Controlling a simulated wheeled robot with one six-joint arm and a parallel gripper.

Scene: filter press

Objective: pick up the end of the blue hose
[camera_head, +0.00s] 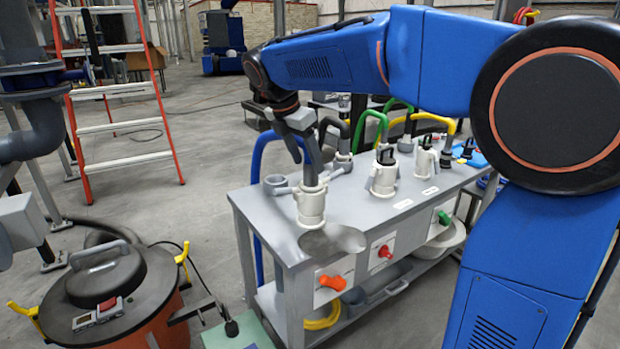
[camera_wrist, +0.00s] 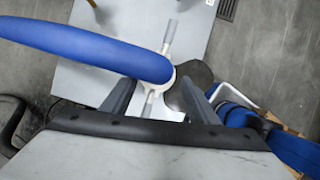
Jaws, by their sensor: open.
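The blue hose (camera_head: 257,160) rises along the left side of the grey bench and arches over towards a white coupling (camera_head: 311,203) on the bench's near left corner. In the wrist view the hose (camera_wrist: 90,47) comes in from the left, and its end sits at the white coupling (camera_wrist: 158,88), whose grey levers stick out on both sides. My gripper (camera_head: 302,152) is above the coupling, pointing down, and partly hides the hose end. In the wrist view my gripper (camera_wrist: 156,84) is open, its fingers spread on either side of the coupling, with nothing held.
The bench (camera_head: 375,212) also carries more couplings with a green hose (camera_head: 362,122) and a yellow hose (camera_head: 432,119). Orange, red and green valve handles are on its front. An orange drum (camera_head: 150,322) with a black lid stands at lower left, a ladder (camera_head: 108,93) behind.

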